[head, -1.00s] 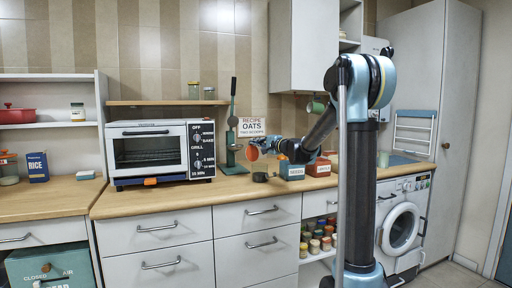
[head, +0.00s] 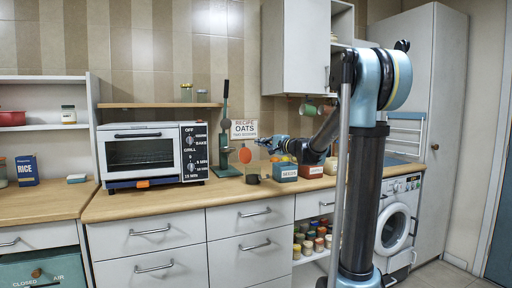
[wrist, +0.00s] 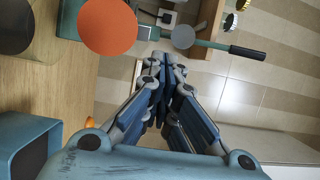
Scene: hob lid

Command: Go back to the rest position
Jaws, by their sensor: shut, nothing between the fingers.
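My gripper (head: 272,144) is at the end of my bent arm, above the worktop, in front of the recipe card and just right of the green lever stand (head: 225,128) in the head view. In the wrist view my gripper's fingers (wrist: 165,68) are together, with nothing between them. The orange disc (wrist: 110,26) and the stand's black lever handle (wrist: 247,51) show beyond the fingers there. The orange disc (head: 245,155) also shows left of my gripper in the head view. The fingertips are small in the head view.
The recipe card (head: 244,130) is behind. A toaster oven (head: 145,158) is at left, a wall cabinet (head: 295,45) above, a washing machine (head: 398,215) at right.

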